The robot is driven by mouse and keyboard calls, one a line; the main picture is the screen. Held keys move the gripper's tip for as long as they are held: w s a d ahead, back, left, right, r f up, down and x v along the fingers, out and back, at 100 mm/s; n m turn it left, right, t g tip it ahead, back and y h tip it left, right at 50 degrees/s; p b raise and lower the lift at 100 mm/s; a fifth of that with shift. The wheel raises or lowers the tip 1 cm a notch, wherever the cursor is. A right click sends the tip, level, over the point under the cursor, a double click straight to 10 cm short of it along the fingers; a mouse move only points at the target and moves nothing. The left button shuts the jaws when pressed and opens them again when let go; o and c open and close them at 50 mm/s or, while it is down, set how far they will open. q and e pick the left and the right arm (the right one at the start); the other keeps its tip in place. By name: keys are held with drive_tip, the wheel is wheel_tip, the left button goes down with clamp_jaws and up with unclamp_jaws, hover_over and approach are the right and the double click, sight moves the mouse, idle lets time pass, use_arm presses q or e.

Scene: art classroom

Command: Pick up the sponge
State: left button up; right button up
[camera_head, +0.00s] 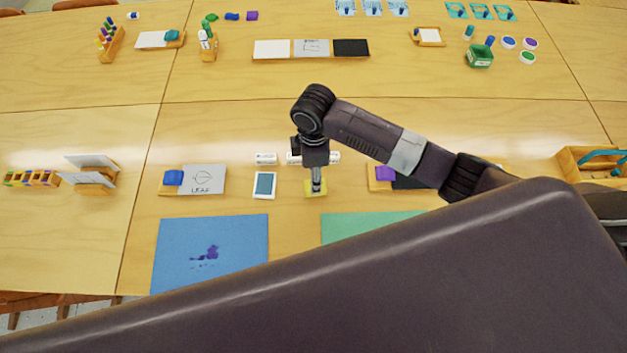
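A small yellow sponge (309,193) lies on the wooden table between the blue mat and the green mat, a little behind them. My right gripper (316,188) comes in from the right and points straight down over the sponge. Its fingertips are at or just above the sponge and cover its middle. I cannot tell whether they touch it, or whether they are open or closed on it. My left gripper is not in view.
A blue mat (180,255) with dark purple stains and a green mat (345,228) lie in front. A small tablet-like item (264,185) and a leaf card (205,179) are to the left. White labelled items (265,158) lie just behind. A wooden caddy (575,165) stands far right.

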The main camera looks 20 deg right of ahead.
sight(307, 185)
drive_tip(key=shift+s+d+f+p, duration=0.1)
drive_tip(key=shift+s+f+p, duration=0.15)
drive_tip(key=shift+f, duration=0.3)
drive_tip(key=shift+s+f+p, duration=0.2)
drive_tip(key=shift+f+p, duration=0.05)
drive_tip(key=shift+f, duration=0.25)
wheel_tip(307, 185, down, 3)
drive_tip(key=shift+w+f, duration=0.1)
drive_tip(key=c, duration=0.6)
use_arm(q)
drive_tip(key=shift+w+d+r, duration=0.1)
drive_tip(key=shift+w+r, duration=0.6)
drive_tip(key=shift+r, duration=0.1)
use_arm(e)
drive_tip(key=c, duration=0.3)
